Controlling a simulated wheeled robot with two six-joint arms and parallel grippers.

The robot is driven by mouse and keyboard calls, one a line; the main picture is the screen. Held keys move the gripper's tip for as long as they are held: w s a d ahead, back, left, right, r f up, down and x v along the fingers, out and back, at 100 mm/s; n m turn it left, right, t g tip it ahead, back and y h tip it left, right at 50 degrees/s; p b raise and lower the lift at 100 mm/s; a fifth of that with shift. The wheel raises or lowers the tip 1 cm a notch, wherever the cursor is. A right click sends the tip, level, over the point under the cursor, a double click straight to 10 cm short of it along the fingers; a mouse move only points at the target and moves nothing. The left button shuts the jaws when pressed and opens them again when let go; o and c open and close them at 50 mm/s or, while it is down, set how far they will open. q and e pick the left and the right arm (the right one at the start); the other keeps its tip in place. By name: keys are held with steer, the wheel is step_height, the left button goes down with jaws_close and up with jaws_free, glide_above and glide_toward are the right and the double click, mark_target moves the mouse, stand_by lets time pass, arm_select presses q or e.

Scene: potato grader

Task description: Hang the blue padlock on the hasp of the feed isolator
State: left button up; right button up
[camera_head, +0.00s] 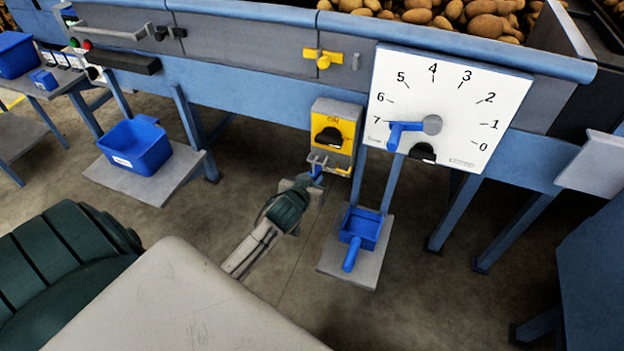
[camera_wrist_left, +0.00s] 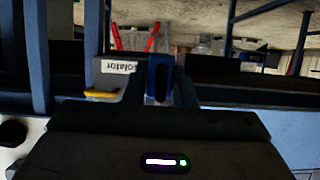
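The feed isolator (camera_head: 325,107) is a yellow and grey box with a black knob, mounted below the machine's blue rail. The light metal hasp (camera_head: 318,159) shows at its lower left. My left gripper (camera_head: 310,180) is just below and in front of the hasp, shut on the blue padlock (camera_head: 317,172). In the left wrist view the padlock (camera_wrist_left: 159,79) stands between the two dark fingers (camera_wrist_left: 160,92). The fingers hide part of the padlock, and I cannot tell whether its shackle is through the hasp. My right gripper is not in view.
A white dial board (camera_head: 395,85) with a blue pointer is right of the isolator. A blue bin (camera_head: 136,146) stands on a shelf at left. A yellow latch (camera_head: 323,57) is above.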

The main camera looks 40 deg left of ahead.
arm_select(q)
steer(key=o, duration=0.5)
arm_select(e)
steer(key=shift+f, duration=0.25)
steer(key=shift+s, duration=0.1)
